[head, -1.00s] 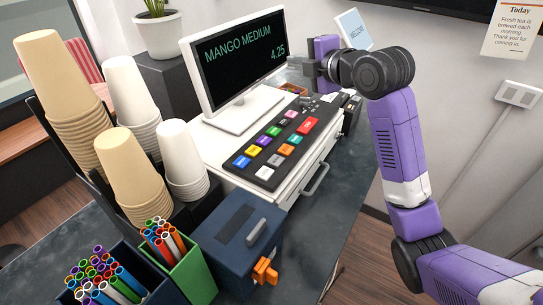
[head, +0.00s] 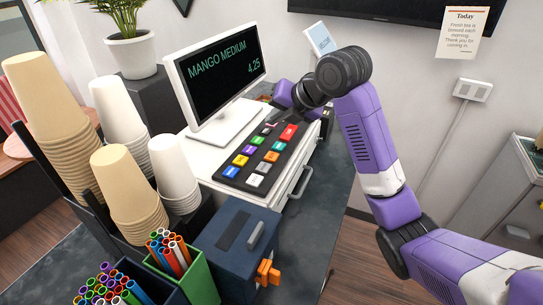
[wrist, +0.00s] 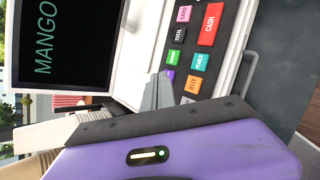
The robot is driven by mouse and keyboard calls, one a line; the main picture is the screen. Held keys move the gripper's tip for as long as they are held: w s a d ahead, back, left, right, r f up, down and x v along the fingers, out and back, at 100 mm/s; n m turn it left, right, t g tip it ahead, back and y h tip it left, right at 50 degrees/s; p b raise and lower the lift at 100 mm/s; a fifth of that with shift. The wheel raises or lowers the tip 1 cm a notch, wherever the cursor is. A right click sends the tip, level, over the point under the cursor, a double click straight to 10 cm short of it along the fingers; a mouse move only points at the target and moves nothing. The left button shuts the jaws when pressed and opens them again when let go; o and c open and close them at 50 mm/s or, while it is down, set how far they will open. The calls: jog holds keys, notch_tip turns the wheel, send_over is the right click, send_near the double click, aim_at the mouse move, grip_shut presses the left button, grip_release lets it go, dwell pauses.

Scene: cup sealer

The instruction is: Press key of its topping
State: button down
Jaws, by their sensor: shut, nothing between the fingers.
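The key panel (head: 222,179) is a black board of coloured keys on a white cash drawer unit. The teal key (head: 279,145) seems to read PEARLS in the wrist view (wrist: 200,61). The orange key (head: 271,156) also shows in the wrist view (wrist: 192,85), its label hard to read. The red CASH key (wrist: 211,24) is at the far end. The screen (head: 220,75) reads MANGO MEDIUM 4.25, with no topping named. My gripper (wrist: 157,90) is shut and empty over the panel's left side, near the purple key (wrist: 169,74). Whether it touches is unclear.
Stacked cups (head: 125,185) stand at the left, with straws in a green holder (head: 195,280) in front. A dark blue box (head: 232,245) with an orange handle sits before the panel. A drawer handle (head: 300,183) sticks out on the right. A potted plant stands behind.

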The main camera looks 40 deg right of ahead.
jog(key=shift+f, duration=0.2)
jog(key=b, duration=0.5)
send_over(274, 158)
notch_tip(274, 158, down, 8)
jog(key=shift+r, duration=0.2)
jog(key=shift+w+f+b, duration=0.1)
jog(key=shift+f+b, duration=0.3)
jog(key=shift+b, duration=0.05)
jog(key=shift+f, duration=0.1)
dwell(1.2)
jog(key=shift+f+b, duration=0.3)
jog(key=shift+b, duration=0.15)
jog(key=shift+f+b, duration=0.45)
dwell(0.6)
dwell(0.3)
jog(key=shift+r+p, duration=0.45)
jog(key=shift+r, duration=0.4)
jog(key=shift+r, duration=0.1)
